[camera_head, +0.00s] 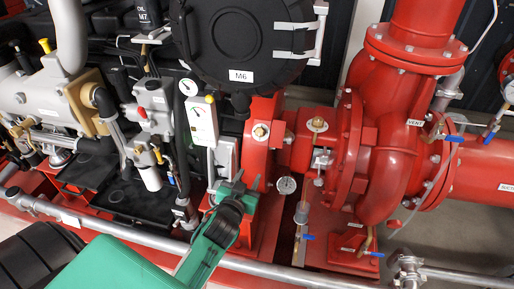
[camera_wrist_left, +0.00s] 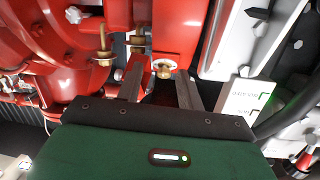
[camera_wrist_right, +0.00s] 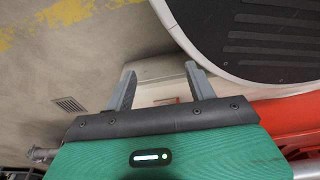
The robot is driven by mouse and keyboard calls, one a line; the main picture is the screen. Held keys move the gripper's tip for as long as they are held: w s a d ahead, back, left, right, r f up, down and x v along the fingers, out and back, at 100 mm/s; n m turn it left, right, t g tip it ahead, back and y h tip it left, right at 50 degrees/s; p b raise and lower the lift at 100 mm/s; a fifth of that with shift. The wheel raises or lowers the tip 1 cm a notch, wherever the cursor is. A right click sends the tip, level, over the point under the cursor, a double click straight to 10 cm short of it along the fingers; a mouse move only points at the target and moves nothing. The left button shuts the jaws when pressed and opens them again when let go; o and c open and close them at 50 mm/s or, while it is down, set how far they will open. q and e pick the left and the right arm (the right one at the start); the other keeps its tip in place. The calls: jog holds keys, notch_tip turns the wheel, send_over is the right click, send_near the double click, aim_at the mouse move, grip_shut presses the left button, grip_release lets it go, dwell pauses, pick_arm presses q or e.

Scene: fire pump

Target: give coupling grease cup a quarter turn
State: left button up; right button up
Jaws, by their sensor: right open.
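A brass fitting (camera_head: 260,131) that looks like a grease cup sits on a red bearing housing. It also shows in the left wrist view (camera_wrist_left: 163,68), ahead of and between the fingertips. A second brass fitting (camera_head: 317,123) stands on the red part to its right; I cannot tell which is the coupling grease cup. My left gripper (camera_head: 239,181) is below the first fitting in the head view; it shows open in the left wrist view (camera_wrist_left: 159,84), with nothing between its fingers. My right gripper (camera_wrist_right: 163,84) is open and empty, away from the fittings.
The red pump casing (camera_head: 395,150) stands to the right. A white gauge box (camera_head: 202,122) is close left of the housing, under the black round M6 cover (camera_head: 240,45). A grey pipe (camera_head: 130,233) crosses the front. Concrete floor (camera_wrist_right: 60,70) is in front of my right gripper.

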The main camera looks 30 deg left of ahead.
pick_arm(q)
notch_tip(320, 180, up, 6)
jog(key=s+t, duration=0.1)
send_near(259, 133)
jog(key=shift+n+y, duration=0.3)
jog(key=shift+y, duration=0.1)
jog(key=w, duration=0.4)
jog(key=w+a, duration=0.1)
jog(key=w, duration=0.1)
jog(key=shift+w+f+p, duration=0.1)
jog(key=shift+w+p, duration=0.3)
jog(key=shift+w+a, duration=0.1)
jog(key=shift+w, duration=0.55)
pick_arm(e)
jog(key=shift+s+d+f, duration=0.35)
jog(key=shift+s+f, duration=0.5)
jog(key=shift+s+d+f, duration=0.35)
jog(key=shift+s+f, duration=0.45)
jog(key=shift+f, duration=0.05)
pick_arm(q)
jog(key=shift+c, duration=0.2)
